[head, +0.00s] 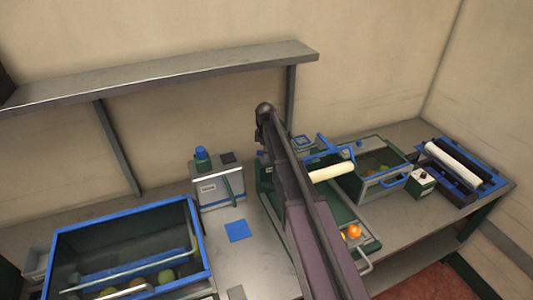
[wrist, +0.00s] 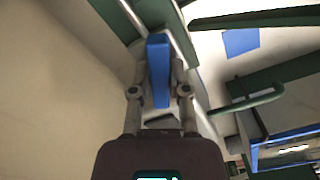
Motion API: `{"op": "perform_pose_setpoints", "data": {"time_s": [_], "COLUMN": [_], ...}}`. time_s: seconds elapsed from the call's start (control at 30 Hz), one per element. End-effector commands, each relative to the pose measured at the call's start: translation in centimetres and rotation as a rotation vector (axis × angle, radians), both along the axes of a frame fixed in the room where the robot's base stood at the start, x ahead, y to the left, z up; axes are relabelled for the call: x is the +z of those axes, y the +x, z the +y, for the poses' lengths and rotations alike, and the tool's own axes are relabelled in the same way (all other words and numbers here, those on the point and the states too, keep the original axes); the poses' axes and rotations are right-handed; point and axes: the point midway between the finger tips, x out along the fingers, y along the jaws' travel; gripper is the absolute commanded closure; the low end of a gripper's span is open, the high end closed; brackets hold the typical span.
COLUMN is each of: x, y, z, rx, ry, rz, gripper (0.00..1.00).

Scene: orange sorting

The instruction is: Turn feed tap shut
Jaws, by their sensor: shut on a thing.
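A blue bar-shaped handle (wrist: 158,68), which I take to be the feed tap, stands between my fingers in the wrist view. It points away from my gripper, towards the top of the picture. My gripper (wrist: 160,88) is shut on it, one grey finger against each side. The tap's base is not clear in this view. In the head view my own arm crosses the middle and hides most of the gripper and its grasp.
A blue-rimmed crate (head: 62,238) with fruit stands left. A pale box unit (head: 207,194) and a blue square (head: 237,231) lie beside the green machine (head: 355,248) with a cream roller (head: 331,171) and oranges. A shelf (head: 180,70) runs above.

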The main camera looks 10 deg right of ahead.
Motion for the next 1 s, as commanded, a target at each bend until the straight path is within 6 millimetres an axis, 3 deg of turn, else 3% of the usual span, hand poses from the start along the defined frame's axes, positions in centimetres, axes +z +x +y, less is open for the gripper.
{"op": "perform_pose_setpoints", "data": {"time_s": [1.0], "x": [-0.02], "y": [0.01], "z": [0.07], "rx": [-0.94], "ry": [0.002], "rz": [-0.001], "gripper": [1.0]}}
